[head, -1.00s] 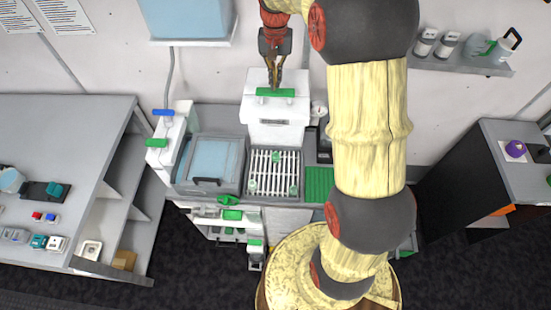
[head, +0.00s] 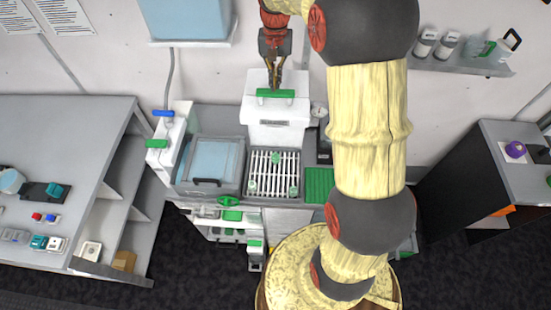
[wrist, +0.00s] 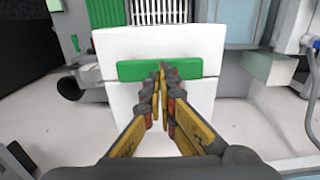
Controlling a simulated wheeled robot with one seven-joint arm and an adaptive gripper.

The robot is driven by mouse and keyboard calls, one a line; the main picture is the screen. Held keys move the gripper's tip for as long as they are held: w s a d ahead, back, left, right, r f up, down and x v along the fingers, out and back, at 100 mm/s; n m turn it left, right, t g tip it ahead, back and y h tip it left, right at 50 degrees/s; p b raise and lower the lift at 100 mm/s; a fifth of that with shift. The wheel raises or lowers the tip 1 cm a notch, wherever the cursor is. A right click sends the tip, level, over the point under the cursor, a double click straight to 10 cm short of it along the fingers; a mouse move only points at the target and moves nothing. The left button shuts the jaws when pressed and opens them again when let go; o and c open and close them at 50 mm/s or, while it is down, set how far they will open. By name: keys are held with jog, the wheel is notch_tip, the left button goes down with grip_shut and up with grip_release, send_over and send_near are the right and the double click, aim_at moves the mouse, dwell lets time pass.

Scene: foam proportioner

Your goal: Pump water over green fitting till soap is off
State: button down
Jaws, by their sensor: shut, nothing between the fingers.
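A white pump box (head: 275,132) stands at the back of the wash station with a green bar (head: 286,95) across its top. My gripper (head: 275,88) points down at the bar, shut and empty. In the wrist view, my fingertips (wrist: 161,66) are together, in front of the middle of the green bar (wrist: 130,70); I cannot tell whether they touch it. In front of the box is a white slatted rack (head: 263,172) with small green fittings on it, one near the back (head: 276,157), one front left (head: 250,186) and one front right (head: 293,190). Water and soap cannot be made out.
A lidded grey basin (head: 210,165) stands left of the rack. A green ribbed mat (head: 319,184) lies to its right. A round gauge (head: 318,111) sits beside the box. My arm covers much of the right side. A bottle shelf (head: 470,62) hangs on the wall.

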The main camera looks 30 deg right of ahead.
aim_at(275, 94)
jog(key=shift+f, duration=0.25)
jog(key=shift+f+b, duration=1.4)
jog(key=shift+f, duration=1.25)
jog(key=shift+r, duration=0.1)
jog(key=shift+r+p, duration=1.8)
jog(key=shift+r, duration=0.95)
notch_tip(275, 94, up, 6)
jog(key=p, duration=0.4)
